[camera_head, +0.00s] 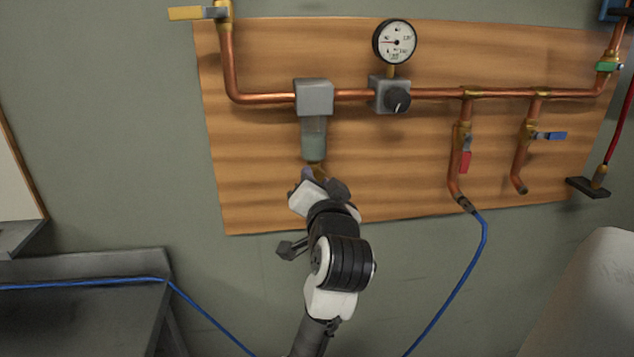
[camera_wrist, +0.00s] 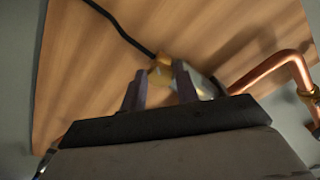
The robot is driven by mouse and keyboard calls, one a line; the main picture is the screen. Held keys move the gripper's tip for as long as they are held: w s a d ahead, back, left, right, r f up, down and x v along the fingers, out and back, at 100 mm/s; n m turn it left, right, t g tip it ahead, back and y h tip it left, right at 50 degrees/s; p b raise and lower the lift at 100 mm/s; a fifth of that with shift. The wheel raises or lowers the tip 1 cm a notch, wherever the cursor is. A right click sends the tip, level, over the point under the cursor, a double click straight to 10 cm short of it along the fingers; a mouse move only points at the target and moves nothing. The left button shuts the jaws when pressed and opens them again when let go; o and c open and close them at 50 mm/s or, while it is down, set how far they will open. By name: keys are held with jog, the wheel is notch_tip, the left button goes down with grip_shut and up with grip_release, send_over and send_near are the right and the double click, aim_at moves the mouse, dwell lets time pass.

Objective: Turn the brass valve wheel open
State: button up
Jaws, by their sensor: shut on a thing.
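The brass valve wheel (camera_head: 319,169) is a small yellow piece at the bottom of the clear filter bowl (camera_head: 314,138), under a grey block on the copper pipe. My gripper (camera_head: 313,177) reaches up to it from below and hides most of it. In the wrist view the brass piece (camera_wrist: 161,63) shows between the two dark fingers of my gripper (camera_wrist: 160,76), which are shut on it. The pale bowl is partly visible just beyond the right finger. How far the wheel is turned cannot be told.
A wooden board (camera_head: 260,190) on the wall carries copper pipe, a round gauge (camera_head: 395,42) with a black knob (camera_head: 397,100), a red-handled valve (camera_head: 465,160) and a blue-handled valve (camera_head: 551,135). A blue hose (camera_head: 460,285) hangs at right. A dark bench (camera_head: 80,310) stands at left.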

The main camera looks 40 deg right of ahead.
jog(key=o, duration=1)
jog(key=shift+c, duration=0.2)
jog(key=b+v, duration=1.1)
jog(key=v, duration=0.2)
jog(key=shift+s+a, duration=0.2)
jog(key=shift+s, duration=0.05)
jog(key=shift+a, duration=0.1)
jog(key=shift+s+f, duration=0.1)
